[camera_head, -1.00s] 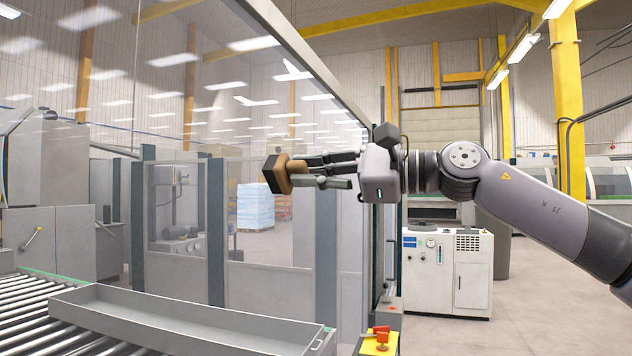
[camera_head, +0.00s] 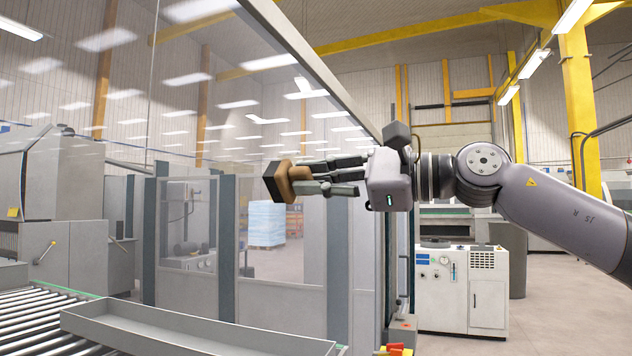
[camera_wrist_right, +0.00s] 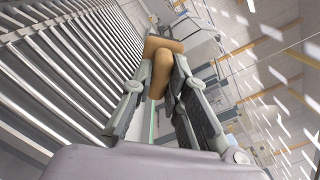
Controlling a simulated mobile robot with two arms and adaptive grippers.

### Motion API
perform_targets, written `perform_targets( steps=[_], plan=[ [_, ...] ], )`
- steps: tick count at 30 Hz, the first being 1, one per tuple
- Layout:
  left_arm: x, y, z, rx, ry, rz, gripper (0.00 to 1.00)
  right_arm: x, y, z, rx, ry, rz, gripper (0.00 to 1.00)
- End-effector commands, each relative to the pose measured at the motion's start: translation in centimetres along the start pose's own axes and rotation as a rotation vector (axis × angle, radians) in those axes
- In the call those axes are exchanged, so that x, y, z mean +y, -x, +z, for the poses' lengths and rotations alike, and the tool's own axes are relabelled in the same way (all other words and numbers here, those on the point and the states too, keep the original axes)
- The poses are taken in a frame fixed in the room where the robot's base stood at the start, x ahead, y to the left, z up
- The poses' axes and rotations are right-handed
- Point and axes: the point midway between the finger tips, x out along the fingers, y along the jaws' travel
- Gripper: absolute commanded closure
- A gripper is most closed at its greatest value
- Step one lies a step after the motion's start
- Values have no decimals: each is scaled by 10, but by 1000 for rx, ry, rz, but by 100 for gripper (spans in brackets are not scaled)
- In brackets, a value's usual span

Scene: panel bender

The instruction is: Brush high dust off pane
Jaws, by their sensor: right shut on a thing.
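My right gripper (camera_head: 318,179) is shut on a brush with a tan wooden body (camera_head: 297,180) and a dark bristle face turned left. In the right wrist view the brush (camera_wrist_right: 160,65) sits between the two fingers. The large clear pane (camera_head: 215,90) spans the upper left of the head view, with bright lamp reflections on it. The brush is in front of the pane's lower part in the picture; I cannot tell whether it touches. Dust on the pane is not discernible. My left gripper is not in view.
A roller conveyor (camera_head: 30,318) lies low at the left, with a long grey tray (camera_head: 190,335) beside it. A white cabinet (camera_head: 460,290) stands behind my right arm. A red and yellow switch (camera_head: 395,350) is at the bottom edge. Open floor shows at the right.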

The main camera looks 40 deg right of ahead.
Motion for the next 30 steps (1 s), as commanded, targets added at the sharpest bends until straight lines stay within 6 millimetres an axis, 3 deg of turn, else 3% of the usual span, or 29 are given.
perform_targets(
  steps=[18, 30],
  plan=[
    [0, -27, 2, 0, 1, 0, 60, 0, 57, -1, -2, 0, -4, 100],
    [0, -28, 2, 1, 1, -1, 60, 0, 60, 0, -1, 0, -2, 100]
  ],
)
